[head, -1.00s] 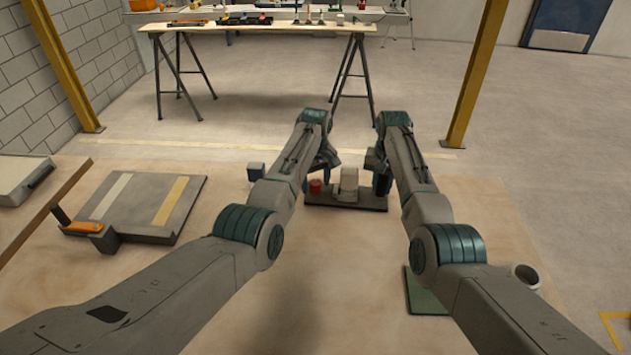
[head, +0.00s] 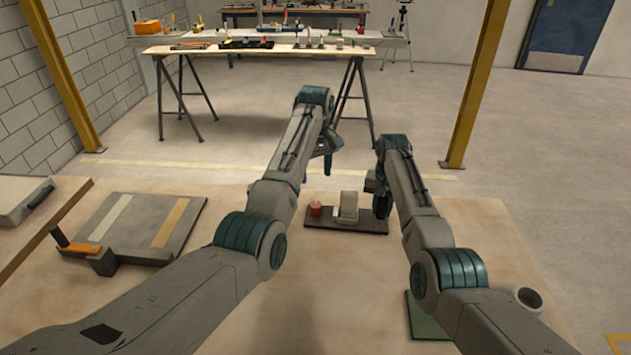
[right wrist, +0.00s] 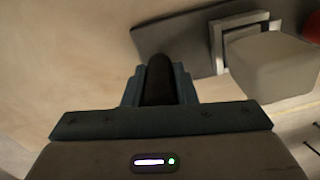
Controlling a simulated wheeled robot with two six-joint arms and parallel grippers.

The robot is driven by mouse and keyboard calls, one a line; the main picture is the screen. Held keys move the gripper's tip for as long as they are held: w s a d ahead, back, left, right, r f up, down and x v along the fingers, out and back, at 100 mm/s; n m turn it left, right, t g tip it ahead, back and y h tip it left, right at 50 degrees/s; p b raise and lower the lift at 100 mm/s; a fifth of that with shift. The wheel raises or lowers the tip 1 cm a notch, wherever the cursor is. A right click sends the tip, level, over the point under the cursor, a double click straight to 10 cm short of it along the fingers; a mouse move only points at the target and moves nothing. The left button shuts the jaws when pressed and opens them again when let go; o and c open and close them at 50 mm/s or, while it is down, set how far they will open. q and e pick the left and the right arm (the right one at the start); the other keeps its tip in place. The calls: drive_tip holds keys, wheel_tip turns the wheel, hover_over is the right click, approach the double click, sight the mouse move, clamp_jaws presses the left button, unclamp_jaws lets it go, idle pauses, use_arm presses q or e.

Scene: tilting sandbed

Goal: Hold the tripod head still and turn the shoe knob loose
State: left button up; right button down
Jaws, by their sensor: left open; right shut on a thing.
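The tripod head (head: 348,207) is a pale block standing on a dark base plate (head: 345,226) on the workbench. A red knob (head: 315,208) is on the plate to its left. My left gripper (head: 328,150) is raised above and beyond them, open and touching nothing. My right gripper (head: 380,198) is low at the right side of the tripod head. In the right wrist view a dark rounded piece (right wrist: 158,80) sits between its jaws, which are shut on it; I cannot tell which part it is. The pale block (right wrist: 272,65) is close beside them. The grip itself is hidden in the head view.
A grey board with two strips (head: 140,225) and an orange-handled tool (head: 75,245) lie left on the workbench. A green mat (head: 425,318) and an open cylinder (head: 528,300) are near my right arm. A trestle table (head: 265,50) stands beyond. Bench space left of the plate is clear.

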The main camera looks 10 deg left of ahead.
idle(0.3)
drive_tip(key=c, duration=1.1)
unclamp_jaws()
drive_tip(key=shift+r, duration=0.1)
